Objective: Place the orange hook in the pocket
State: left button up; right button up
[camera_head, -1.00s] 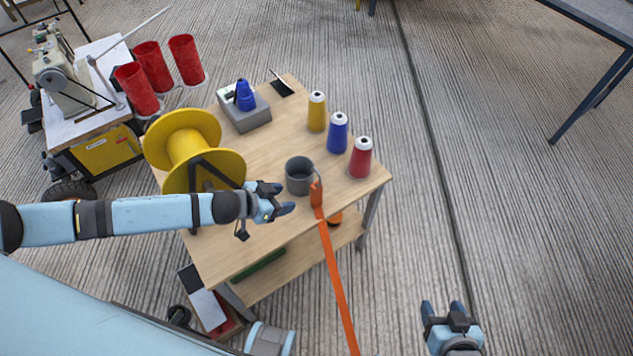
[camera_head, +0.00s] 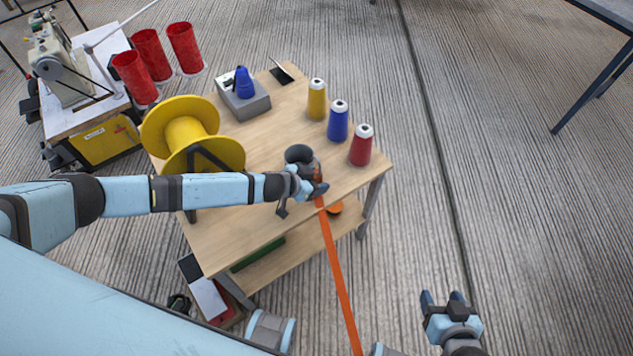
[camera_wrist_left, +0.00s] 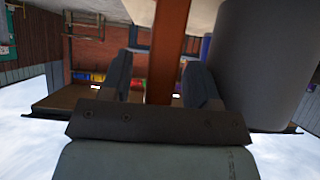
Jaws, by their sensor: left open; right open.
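The orange hook (camera_head: 317,172) is at the front edge of the wooden table beside the grey cup (camera_head: 292,153), mostly hidden by my left gripper. Its orange strap (camera_head: 336,262) hangs down past the table edge towards the floor. My left gripper (camera_head: 317,188) is open at the hook. In the left wrist view the orange piece (camera_wrist_left: 168,45) runs between the open fingers (camera_wrist_left: 158,70), with the grey cup (camera_wrist_left: 265,60) close at the right. My right gripper (camera_head: 442,298) is open and empty over the floor. No pocket can be told apart from the cup.
On the wooden table (camera_head: 225,233) stand a yellow spool (camera_head: 182,130), yellow, blue (camera_head: 338,122) and red (camera_head: 361,147) thread cones and a grey box (camera_head: 246,106). A sewing machine (camera_head: 58,65) stands at the left. The floor right of the table is clear.

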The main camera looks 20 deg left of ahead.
pick_arm(q)
jog(key=shift+w, duration=0.1)
jog(key=c, duration=1)
jog(key=shift+r, duration=0.1)
grip_shut()
